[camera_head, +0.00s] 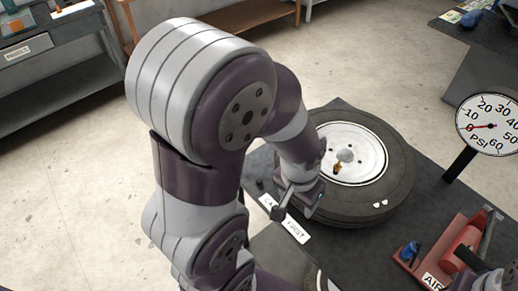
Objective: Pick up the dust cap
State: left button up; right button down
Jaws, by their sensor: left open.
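My left gripper (278,212) is low at the left side of the tire, over a white label (297,231) reading in part "FIRST". It is open; my wrist hides part of the space around it. The tire (392,190) lies flat on a dark table, with a white wheel (372,160) in it. A small brass-coloured valve piece (337,168) stands on the wheel, to the right of my wrist. I cannot clearly make out a separate dust cap. Part of my right arm shows at the bottom right corner, but its fingers are not clear.
A red air pump (462,246) with an "AIR" label stands at the table's right. A blue piece (409,251) sits at its left end. A round PSI gauge (490,124) stands on a post behind it. My left arm covers much of the middle view.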

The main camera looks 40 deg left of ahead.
aim_at(259, 180)
jog(key=j+u, duration=0.15)
jog(key=u, duration=0.25)
jog(key=j+u, duration=0.2)
jog(key=u, duration=0.15)
jog(key=j+u, duration=0.15)
jog(key=u, duration=0.25)
jog(key=i+l, duration=0.05)
